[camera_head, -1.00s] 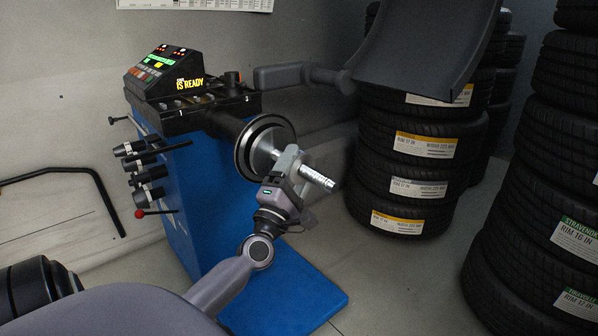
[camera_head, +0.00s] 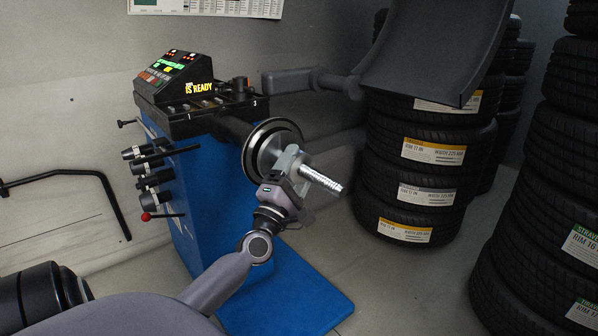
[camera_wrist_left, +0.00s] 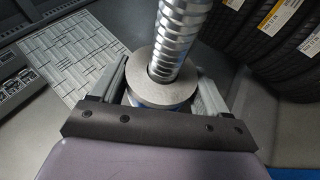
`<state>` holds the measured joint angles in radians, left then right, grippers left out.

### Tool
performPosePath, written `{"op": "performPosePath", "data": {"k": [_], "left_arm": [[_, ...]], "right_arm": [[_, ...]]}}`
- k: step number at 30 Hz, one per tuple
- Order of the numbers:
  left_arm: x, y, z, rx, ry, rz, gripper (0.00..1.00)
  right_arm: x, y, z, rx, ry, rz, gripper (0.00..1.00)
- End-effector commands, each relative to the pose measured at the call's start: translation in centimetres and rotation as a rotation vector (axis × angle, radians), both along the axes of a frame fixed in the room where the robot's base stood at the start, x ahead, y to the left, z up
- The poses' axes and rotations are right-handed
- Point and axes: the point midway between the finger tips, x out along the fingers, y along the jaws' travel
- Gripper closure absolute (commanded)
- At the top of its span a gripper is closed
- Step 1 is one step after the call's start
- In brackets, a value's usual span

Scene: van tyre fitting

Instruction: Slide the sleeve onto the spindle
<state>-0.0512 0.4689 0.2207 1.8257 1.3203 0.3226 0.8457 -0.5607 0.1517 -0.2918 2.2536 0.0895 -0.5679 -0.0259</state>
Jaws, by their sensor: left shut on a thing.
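The spindle (camera_head: 321,180) is a bright threaded shaft that points out of the blue wheel balancer (camera_head: 212,205), toward the lower right. Round dark and metal flange discs (camera_head: 262,143) sit at its base. My left gripper (camera_head: 290,168) is at the spindle, close in front of these discs. In the left wrist view, the sleeve (camera_wrist_left: 150,90) is a grey metal ring between my left gripper's fingers (camera_wrist_left: 163,85). The gripper is shut on it. The ring is around the threaded spindle (camera_wrist_left: 179,35), which runs out through its hole. The sleeve's far side is hidden. My right gripper is not in view.
A dark curved wheel guard (camera_head: 435,45) on an arm hangs at the upper right. Tyre stacks (camera_head: 410,195) stand to the right. A control panel (camera_head: 175,80) tops the balancer, with several black-handled parts (camera_head: 150,178) on its side. The floor right of the blue base is clear.

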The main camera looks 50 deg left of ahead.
Motion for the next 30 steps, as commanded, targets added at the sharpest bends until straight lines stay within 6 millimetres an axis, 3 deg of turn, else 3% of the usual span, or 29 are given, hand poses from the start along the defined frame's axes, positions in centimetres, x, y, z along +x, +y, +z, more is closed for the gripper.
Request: {"op": "performPosePath", "data": {"k": [30], "left_arm": [[0.2,2.6,0.0,-0.003,-0.002,-0.002,0.57]], "right_arm": [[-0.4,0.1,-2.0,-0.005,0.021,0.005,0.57]]}}
